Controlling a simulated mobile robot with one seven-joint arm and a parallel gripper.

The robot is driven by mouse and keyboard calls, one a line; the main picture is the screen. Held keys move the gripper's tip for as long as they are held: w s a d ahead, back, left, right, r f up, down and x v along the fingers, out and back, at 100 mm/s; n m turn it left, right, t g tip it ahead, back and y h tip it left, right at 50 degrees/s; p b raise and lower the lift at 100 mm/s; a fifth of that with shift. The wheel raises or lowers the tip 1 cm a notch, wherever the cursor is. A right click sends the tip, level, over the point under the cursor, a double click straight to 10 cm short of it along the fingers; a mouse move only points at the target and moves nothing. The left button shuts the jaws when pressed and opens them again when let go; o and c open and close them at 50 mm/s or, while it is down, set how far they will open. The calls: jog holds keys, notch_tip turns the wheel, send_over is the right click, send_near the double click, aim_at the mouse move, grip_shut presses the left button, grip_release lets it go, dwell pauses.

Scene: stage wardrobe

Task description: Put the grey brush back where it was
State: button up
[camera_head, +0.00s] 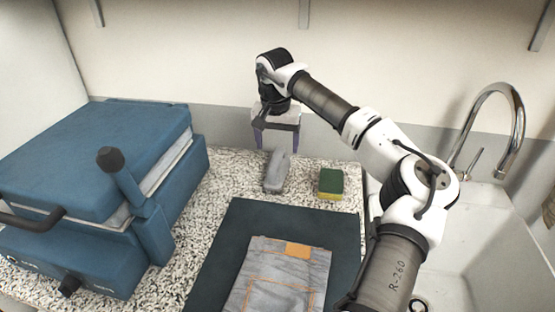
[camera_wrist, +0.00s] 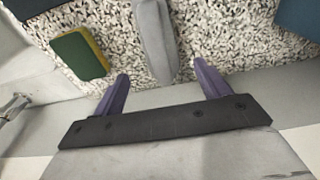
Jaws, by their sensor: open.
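The grey brush (camera_head: 277,171) lies on the speckled counter behind the dark mat, left of the sponge. In the wrist view the brush (camera_wrist: 154,38) lies lengthwise, its near end close to the gap between my fingers. My gripper (camera_head: 277,138) is open and empty, its purple fingers pointing down at the back of the counter, behind the brush. In the wrist view the gripper (camera_wrist: 162,80) has its two fingers apart, one on each side of the brush's line. I cannot tell how high the fingertips are above the counter.
A green and yellow sponge (camera_head: 331,184) lies right of the brush. Folded jeans (camera_head: 280,275) lie on the dark mat (camera_head: 232,228) in front. A blue press (camera_head: 95,165) stands at left. A sink (camera_head: 450,240) with a tap (camera_head: 519,125) is at right. The wall is close behind my gripper.

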jog(key=shift+s+a+r, duration=0.1)
jog(key=shift+s+r, duration=0.05)
jog(key=shift+r, duration=1.05)
jog(key=shift+s+r, duration=0.1)
jog(key=shift+r, duration=1.05)
